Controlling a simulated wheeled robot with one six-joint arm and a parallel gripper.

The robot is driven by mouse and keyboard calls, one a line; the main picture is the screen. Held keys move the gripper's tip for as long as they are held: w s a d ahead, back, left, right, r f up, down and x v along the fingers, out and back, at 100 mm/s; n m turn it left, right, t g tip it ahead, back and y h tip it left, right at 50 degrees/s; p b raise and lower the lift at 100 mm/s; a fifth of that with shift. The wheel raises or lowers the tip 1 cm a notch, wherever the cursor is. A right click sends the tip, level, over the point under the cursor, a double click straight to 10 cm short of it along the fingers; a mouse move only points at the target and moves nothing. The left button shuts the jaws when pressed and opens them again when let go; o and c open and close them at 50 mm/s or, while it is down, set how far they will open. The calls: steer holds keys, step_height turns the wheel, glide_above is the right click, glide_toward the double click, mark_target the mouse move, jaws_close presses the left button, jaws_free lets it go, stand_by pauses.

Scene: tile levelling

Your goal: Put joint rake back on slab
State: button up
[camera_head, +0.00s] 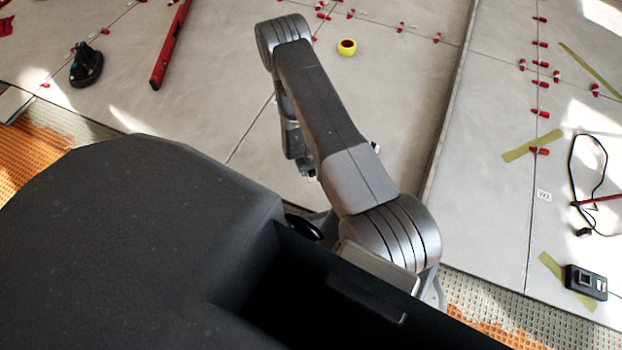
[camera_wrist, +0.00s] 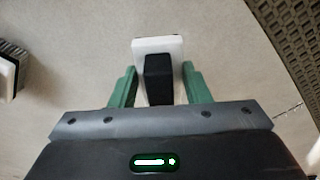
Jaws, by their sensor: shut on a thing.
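My gripper (camera_wrist: 158,88) is shut on a small tool with a black handle and a white block-shaped end, which I take to be the joint rake (camera_wrist: 158,47). The tool sits between the green fingers. A plain pale grey slab surface (camera_wrist: 85,50) lies behind it in the wrist view; I cannot tell whether the tool touches it.
A brush-like block (camera_wrist: 8,72) shows at the wrist view's left edge.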

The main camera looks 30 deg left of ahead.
mark_target(311, 176)
step_height(311, 176, down, 5)
steer(key=shift+r+b, duration=0.1)
steer(key=shift+b, duration=1)
steer(key=shift+f+b, duration=0.25)
steer(key=shift+b, duration=0.05)
steer(key=o, duration=1.3)
steer(key=shift+r, duration=0.1)
steer(key=shift+c, duration=0.2)
steer(key=r+p, duration=0.1)
steer(key=r, duration=0.3)
steer(key=r+p, duration=0.2)
steer(key=r, duration=0.2)
steer(key=s+d+r+p, duration=0.1)
steer(key=r+p, duration=0.1)
steer(key=r, duration=0.2)
steer(key=shift+d+r, duration=0.1)
